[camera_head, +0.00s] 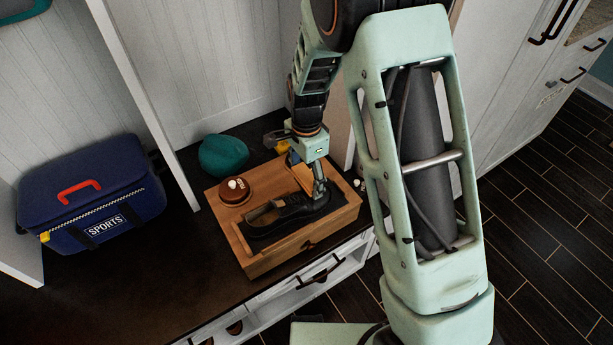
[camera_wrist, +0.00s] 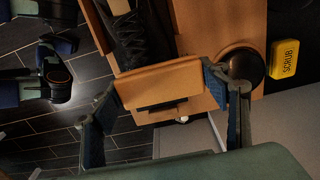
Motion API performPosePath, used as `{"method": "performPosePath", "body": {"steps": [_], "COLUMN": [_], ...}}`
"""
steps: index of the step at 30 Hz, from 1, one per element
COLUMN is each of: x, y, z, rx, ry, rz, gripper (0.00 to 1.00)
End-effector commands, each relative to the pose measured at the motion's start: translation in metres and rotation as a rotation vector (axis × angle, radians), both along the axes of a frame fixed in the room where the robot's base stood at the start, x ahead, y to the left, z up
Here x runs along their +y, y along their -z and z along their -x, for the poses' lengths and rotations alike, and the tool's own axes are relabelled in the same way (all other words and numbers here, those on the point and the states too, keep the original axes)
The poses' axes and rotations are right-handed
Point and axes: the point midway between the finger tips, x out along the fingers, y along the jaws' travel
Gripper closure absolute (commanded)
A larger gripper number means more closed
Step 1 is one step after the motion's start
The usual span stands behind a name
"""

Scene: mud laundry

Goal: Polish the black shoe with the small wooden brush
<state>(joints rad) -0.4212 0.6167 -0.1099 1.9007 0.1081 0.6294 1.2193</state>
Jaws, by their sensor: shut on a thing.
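The black shoe (camera_head: 283,216) lies on top of a wooden box (camera_head: 252,265), with its tan opening towards the left in the head view. Its laces show at the top of the wrist view (camera_wrist: 146,42). My gripper (camera_head: 318,185) is at the shoe's right end in the head view. In the wrist view its fingers (camera_wrist: 163,100) are shut on the ends of a light wooden block, which looks like the small wooden brush (camera_wrist: 160,80). A dark strip shows under the block. I cannot tell whether the brush touches the shoe.
A round brown tin (camera_head: 235,191) stands at the box's left corner. A yellow scrub sponge (camera_wrist: 285,58), a teal rounded item (camera_head: 223,155) and a blue sports bag (camera_head: 92,195) lie around the box. The dark bench top (camera_head: 120,285) is clear at the front left.

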Motion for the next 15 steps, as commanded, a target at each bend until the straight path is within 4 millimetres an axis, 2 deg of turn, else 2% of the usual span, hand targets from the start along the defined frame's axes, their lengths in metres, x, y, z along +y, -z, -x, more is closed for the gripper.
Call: {"method": "performPosePath", "body": {"steps": [7,15], "x": [-0.001,-0.011], "y": [0.001,0.0], "z": [0.002,0.016], "rx": [0.0,0.0], "ry": [0.0,0.001], "rz": [0.0,0.0], "gripper": [0.51,0.51]}}
